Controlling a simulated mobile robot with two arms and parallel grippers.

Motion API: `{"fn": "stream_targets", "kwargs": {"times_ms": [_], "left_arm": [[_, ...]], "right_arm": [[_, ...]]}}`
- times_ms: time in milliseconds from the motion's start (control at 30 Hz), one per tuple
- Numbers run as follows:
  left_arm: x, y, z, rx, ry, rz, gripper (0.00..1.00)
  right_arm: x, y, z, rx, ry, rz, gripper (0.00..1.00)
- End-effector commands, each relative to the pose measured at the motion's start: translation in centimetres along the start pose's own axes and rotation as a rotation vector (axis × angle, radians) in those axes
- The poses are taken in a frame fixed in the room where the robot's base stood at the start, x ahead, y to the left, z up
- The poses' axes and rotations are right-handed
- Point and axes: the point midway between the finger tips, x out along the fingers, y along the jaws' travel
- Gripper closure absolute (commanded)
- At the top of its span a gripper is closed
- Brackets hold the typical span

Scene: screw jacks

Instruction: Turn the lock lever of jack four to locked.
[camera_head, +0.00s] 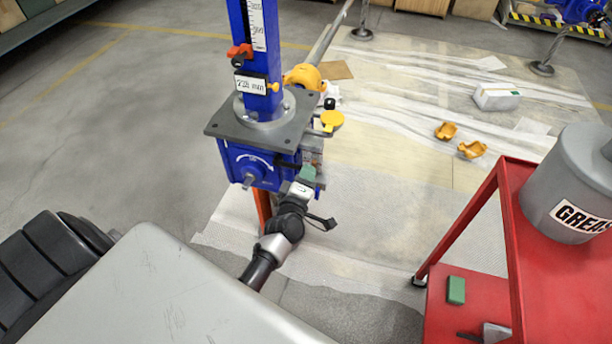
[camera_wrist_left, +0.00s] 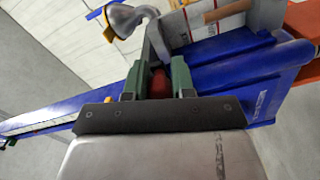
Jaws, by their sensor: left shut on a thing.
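A blue screw jack (camera_head: 256,165) with a grey top plate (camera_head: 238,128) and a tall blue column (camera_head: 237,22) stands in the middle of the head view. I cannot read which jack number it is. My left gripper (camera_head: 307,174) reaches up to its right side. In the left wrist view the green fingers of my left gripper (camera_wrist_left: 158,82) are shut on a red lever-like part (camera_wrist_left: 159,84) against the blue jack body (camera_wrist_left: 225,70). Most of that part is hidden between the fingers, so its lock position cannot be read. My right gripper is out of view.
A red cart (camera_head: 510,250) with a grey grease drum (camera_head: 572,185) stands at right. Yellow caps (camera_head: 472,150) and a white box (camera_head: 496,97) lie on the floor sheet (camera_head: 395,190). A yellow fitting (camera_head: 305,77) sits behind the column.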

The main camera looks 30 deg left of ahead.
Motion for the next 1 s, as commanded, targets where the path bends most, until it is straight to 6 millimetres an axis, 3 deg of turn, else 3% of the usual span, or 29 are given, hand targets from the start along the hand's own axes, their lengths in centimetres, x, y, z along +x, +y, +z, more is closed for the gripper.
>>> {"fn": "stream_targets", "kwargs": {"times_ms": [33,167,533,1000], "left_arm": [[0.3,0.7,-0.3,0.008,0.008,0.016,0.71],[0.2,0.6,-0.3,0.006,0.007,0.013,0.52],[-0.7,0.2,-0.1,0.003,0.004,0.005,0.52],[-9.1,0.2,-0.1,0.005,0.004,0.007,0.52]], "right_arm": [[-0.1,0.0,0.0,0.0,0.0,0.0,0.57],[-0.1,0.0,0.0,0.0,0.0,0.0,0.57],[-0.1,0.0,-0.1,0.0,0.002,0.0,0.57],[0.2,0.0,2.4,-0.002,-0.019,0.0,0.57]]}}
